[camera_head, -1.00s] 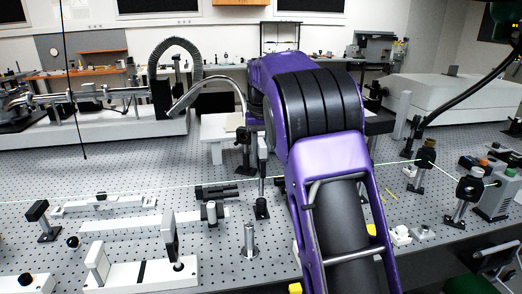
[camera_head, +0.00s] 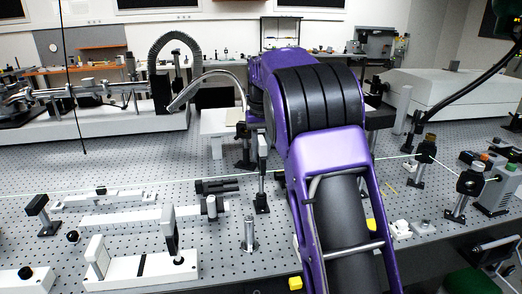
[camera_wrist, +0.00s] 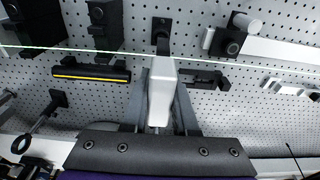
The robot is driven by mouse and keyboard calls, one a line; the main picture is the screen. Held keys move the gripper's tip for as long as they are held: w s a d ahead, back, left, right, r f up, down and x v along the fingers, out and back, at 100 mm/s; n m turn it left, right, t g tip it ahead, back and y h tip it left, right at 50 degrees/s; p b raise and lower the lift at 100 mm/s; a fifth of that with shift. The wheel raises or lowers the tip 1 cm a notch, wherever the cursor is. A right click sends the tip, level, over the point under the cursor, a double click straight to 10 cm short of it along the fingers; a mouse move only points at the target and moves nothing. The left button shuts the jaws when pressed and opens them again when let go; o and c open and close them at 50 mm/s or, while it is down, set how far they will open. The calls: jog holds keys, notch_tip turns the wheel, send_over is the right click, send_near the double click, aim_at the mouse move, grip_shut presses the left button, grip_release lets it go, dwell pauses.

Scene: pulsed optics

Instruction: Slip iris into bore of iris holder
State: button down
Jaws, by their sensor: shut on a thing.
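In the wrist view my gripper (camera_wrist: 161,118) has its two grey fingers on either side of a pale, tapered block (camera_wrist: 162,92), and is shut on it. I take this block to be the iris; its aperture does not show. A black base (camera_wrist: 162,27) lies at the far end of the block in that view. In the head view a pale upright piece (camera_head: 262,146) stands above a black foot (camera_head: 262,204), just left of my purple arm. My gripper cannot be made out clearly there. A short metal post (camera_head: 249,232) stands nearer; I cannot tell if it is the iris holder.
A green beam crosses the perforated table. Black cylinders (camera_head: 216,186) and a mount with a white plate (camera_head: 170,232) stand to the left. Black mounts (camera_head: 465,190) stand to the right. In the wrist view, a yellow-striped black bar (camera_wrist: 91,73) lies left of the fingers.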

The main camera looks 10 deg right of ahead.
jog(key=shift+f+b, duration=0.3)
jog(key=shift+f, duration=0.35)
jog(key=shift+f+b, duration=0.55)
jog(key=shift+f, duration=0.55)
jog(key=c, duration=0.6)
grip_release()
jog(key=r+p, duration=0.1)
jog(key=r, duration=0.4)
jog(key=s+r+p, duration=0.1)
jog(key=r, duration=0.5)
jog(key=s+r+p, duration=0.1)
jog(key=r+p, duration=0.1)
jog(key=r, duration=0.4)
notch_tip(320, 180, up, 4)
jog(key=shift+s+r+p, duration=0.1)
jog(key=shift+p, duration=0.55)
